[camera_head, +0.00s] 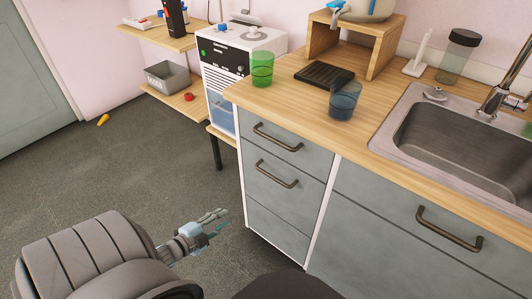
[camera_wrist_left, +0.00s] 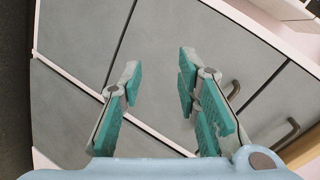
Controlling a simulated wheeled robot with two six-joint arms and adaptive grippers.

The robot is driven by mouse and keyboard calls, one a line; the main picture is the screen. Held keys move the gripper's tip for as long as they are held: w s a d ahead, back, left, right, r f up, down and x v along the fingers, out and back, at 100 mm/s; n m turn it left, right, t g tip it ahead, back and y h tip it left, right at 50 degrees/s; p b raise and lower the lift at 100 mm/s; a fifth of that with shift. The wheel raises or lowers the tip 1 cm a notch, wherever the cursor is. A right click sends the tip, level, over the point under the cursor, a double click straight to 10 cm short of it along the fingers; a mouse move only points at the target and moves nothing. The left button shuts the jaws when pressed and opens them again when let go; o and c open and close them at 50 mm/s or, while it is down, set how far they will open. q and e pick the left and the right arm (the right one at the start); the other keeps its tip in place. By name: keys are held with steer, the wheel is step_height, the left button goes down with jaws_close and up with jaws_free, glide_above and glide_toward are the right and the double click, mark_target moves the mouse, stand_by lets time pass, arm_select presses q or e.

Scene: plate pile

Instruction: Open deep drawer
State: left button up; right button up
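In the head view, a grey cabinet has a narrow stack of drawers, with an upper drawer handle (camera_head: 277,138) and a lower drawer handle (camera_head: 277,174). A wide grey front with a dark handle (camera_head: 448,230) is to its right. All fronts look closed. My left gripper (camera_head: 215,222) is low over the floor, left of the narrow stack and apart from the handles. In the left wrist view, my left gripper (camera_wrist_left: 160,75) is open and empty, facing grey fronts. My right gripper is not in view.
The wooden counter (camera_head: 290,98) carries a green cup (camera_head: 262,68), a blue cup (camera_head: 344,100) and a sink (camera_head: 450,130). A white appliance (camera_head: 222,75) stands left of the cabinet. The floor (camera_head: 150,170) on the left is mostly clear.

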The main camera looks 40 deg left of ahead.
arm_select(q)
steer(key=w+r+m+t+h+b, duration=0.2)
steer(key=w+m+t+h+b, duration=0.1)
steer(key=m, duration=0.2)
steer(key=m+t+h+b, duration=0.2)
steer(key=m+h+b, duration=0.1)
steer(key=m+h, duration=0.25)
glide_toward(272, 176)
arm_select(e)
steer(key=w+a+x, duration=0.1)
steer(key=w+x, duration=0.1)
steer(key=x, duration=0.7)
arm_select(q)
steer(key=shift+m+g+y, duration=0.25)
steer(key=shift+g+y, duration=0.05)
steer(key=shift+y, duration=0.05)
steer(key=b+x, duration=0.3)
steer(key=x, duration=0.7)
steer(key=shift+s, duration=0.1)
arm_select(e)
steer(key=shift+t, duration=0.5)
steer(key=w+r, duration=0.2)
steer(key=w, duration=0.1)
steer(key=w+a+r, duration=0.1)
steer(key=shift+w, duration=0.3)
arm_select(q)
jaws_close()
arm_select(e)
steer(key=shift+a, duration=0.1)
